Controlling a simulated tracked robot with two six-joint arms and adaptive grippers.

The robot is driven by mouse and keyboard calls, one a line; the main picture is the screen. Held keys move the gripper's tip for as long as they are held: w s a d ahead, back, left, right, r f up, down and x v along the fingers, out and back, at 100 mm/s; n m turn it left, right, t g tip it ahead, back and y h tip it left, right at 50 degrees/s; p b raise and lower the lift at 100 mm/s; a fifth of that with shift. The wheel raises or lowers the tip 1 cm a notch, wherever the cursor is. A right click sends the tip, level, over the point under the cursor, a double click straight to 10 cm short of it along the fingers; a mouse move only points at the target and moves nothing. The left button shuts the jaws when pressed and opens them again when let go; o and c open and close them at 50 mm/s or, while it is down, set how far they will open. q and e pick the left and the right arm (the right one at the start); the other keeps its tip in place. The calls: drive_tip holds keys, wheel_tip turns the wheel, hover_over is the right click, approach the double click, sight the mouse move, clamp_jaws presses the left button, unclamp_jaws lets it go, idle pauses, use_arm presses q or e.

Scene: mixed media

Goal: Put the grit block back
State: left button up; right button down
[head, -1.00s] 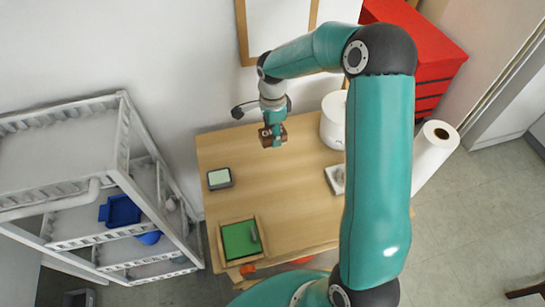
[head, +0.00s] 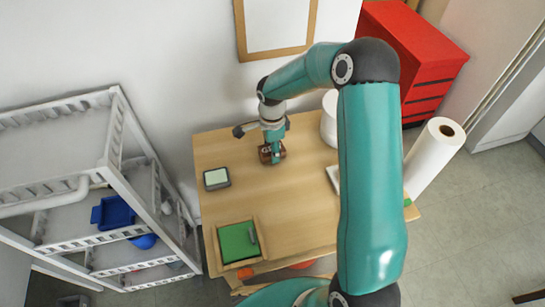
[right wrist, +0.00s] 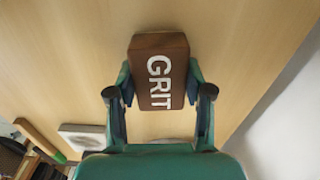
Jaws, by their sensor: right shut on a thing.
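The grit block is a brown block with white "GRIT" lettering, seen close up in the right wrist view (right wrist: 160,75). In the head view the block (head: 265,156) is at the back middle of the wooden table (head: 285,205), partly covered by the gripper. My right gripper (head: 274,154) is shut on it, with one finger on each side of it in the right wrist view. The block is low over the tabletop; I cannot tell whether it touches. My left gripper is not in view.
A grey box with a pale top (head: 216,178) stands left of the block. A green pad in a wooden tray (head: 240,243) lies at the front left. A white cylinder (head: 329,122) and a white tray (head: 333,177) are to the right. The table's middle is clear.

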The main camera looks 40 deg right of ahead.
drive_tip(key=shift+f, duration=0.15)
idle(0.4)
drive_tip(key=shift+c, duration=1.1)
unclamp_jaws()
drive_tip(key=c, duration=0.4)
wheel_tip(320, 180, up, 9)
drive_tip(key=p, duration=0.4)
